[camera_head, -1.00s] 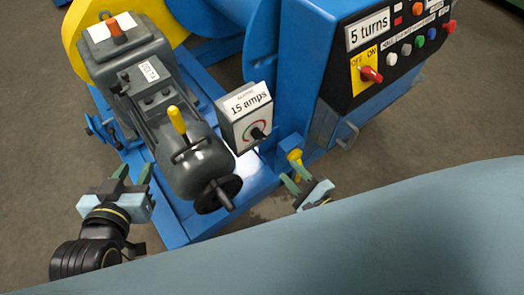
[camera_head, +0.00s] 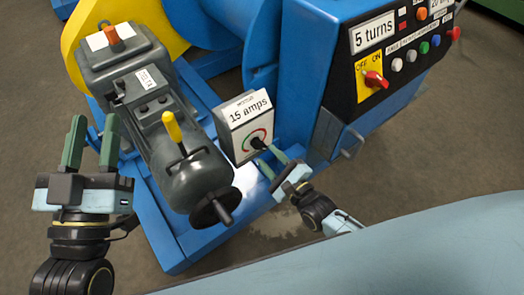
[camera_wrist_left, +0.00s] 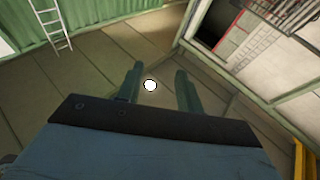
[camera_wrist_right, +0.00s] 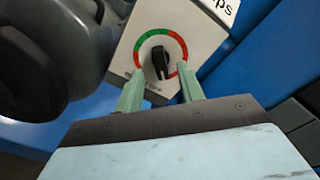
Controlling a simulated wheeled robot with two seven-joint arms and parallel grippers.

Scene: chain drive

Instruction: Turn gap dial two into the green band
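A black-knobbed dial (camera_head: 258,142) with a red and green ring sits on a grey box labelled "15 amps" (camera_head: 249,108). The right wrist view shows the knob (camera_wrist_right: 160,62) close up, with the coloured ring around it; I cannot tell which end of the knob points. No label reading "gap dial two" is legible. My right gripper (camera_head: 268,162) is open just in front of the dial. Its fingers (camera_wrist_right: 162,92) are apart, with the knob ahead and between them; contact cannot be told. My left gripper (camera_head: 93,125) is open and empty, left of the grey motor, far from the dial.
The grey motor (camera_head: 190,178) with a yellow lever (camera_head: 173,127) and black handwheel (camera_head: 215,208) stands left of the dial. A blue control panel with a red switch (camera_head: 375,79) and several buttons stands at right. Open floor lies to the left.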

